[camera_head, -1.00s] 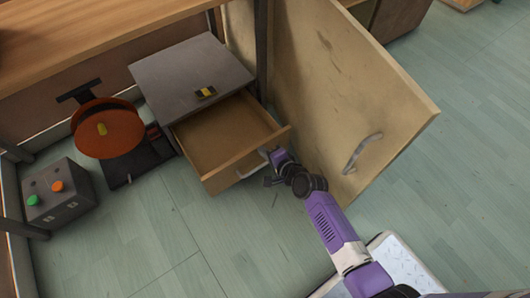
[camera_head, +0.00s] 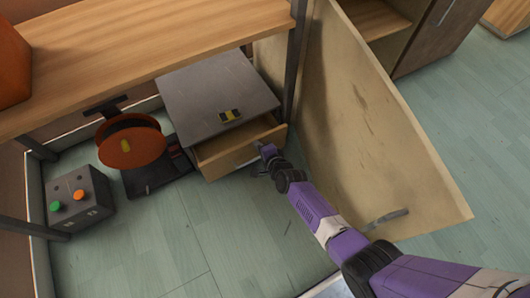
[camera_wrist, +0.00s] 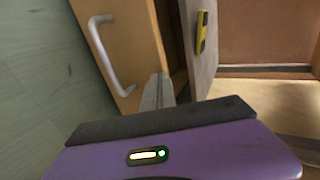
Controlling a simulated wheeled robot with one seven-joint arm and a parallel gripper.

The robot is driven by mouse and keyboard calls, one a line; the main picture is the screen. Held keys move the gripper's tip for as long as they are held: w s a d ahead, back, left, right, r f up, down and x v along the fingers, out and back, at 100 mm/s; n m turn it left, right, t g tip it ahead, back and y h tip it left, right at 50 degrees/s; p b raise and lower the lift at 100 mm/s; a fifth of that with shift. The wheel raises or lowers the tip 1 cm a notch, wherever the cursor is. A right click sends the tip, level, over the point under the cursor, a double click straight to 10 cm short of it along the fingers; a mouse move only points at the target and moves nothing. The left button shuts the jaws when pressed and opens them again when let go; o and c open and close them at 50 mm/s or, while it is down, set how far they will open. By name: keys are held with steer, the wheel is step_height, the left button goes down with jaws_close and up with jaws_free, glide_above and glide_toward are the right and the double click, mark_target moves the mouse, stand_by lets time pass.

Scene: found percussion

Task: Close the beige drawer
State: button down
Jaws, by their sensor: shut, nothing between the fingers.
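The beige drawer (camera_head: 238,151) sits in a small grey-topped cabinet (camera_head: 217,92) under the workbench and stands partly open. Its inside shows as a narrow strip behind the front. In the wrist view the drawer front (camera_wrist: 122,40) with its pale bar handle (camera_wrist: 106,56) is at the upper left, and a gap shows between front and cabinet. My gripper (camera_head: 264,160) is at the right part of the drawer front, shut and empty. Whether it touches the front I cannot tell. The purple gripper body fills the bottom of the wrist view.
A tall beige door panel (camera_head: 375,130) with a handle (camera_head: 386,219) stands close on the right of my arm. An orange round device (camera_head: 130,147) and a grey button box (camera_head: 80,199) are left of the cabinet. Floor in front is clear.

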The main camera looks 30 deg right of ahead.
steer(key=shift+w, duration=2.45)
